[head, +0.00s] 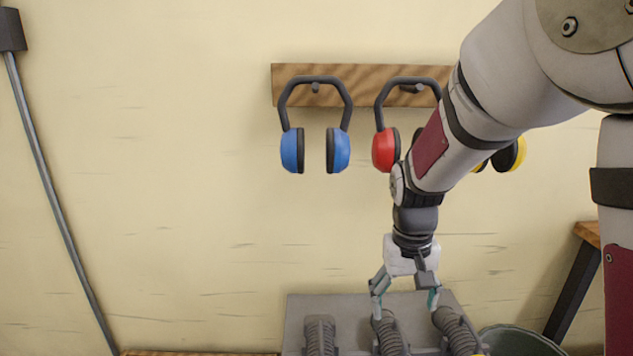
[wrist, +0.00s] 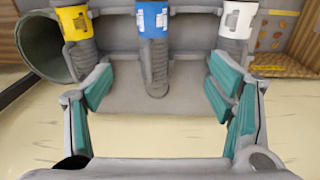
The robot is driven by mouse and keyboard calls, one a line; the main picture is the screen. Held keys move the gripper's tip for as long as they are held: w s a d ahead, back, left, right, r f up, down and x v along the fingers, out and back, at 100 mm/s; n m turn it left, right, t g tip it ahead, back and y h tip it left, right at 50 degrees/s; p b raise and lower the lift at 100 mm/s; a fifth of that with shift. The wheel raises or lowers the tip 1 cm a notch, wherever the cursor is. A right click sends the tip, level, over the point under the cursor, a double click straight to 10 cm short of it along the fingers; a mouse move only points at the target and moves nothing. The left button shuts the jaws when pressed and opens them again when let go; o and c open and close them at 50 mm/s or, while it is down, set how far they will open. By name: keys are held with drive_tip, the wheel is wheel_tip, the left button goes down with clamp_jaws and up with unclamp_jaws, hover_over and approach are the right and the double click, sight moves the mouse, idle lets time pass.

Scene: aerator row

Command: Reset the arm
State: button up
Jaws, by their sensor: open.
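My gripper (head: 405,296) points down in the head view, above a grey block with ribbed grey hoses. Its two fingers are apart with nothing between them. In the wrist view my gripper (wrist: 158,95) shows its teal pads spread wide at left and right. My arm comes down from the upper right of the head view and hides part of the wall rack.
Blue earmuffs (head: 340,150) and red earmuffs (head: 383,150) hang from a wooden rack (head: 365,72); yellow ones (head: 515,155) show behind my arm. The grey block (head: 300,312) carries several hoses (head: 320,335). A dark green bin (head: 515,340) stands at right.

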drive_tip(key=s+d+r+t+p, duration=0.1)
drive_tip(key=s+r+p, duration=0.3)
drive_tip(key=s+r, duration=0.6)
drive_tip(key=s+d+r+t+p, duration=0.1)
drive_tip(key=s+r+p, duration=0.3)
drive_tip(key=s+r, duration=0.7)
drive_tip(key=s+t, duration=0.1)
drive_tip(key=s, duration=0.5)
drive_tip(key=shift+d+r+t+y, duration=0.15)
drive_tip(key=shift+t+y, duration=0.15)
drive_tip(key=shift+t, duration=0.1)
drive_tip(key=shift+c, duration=0.5)
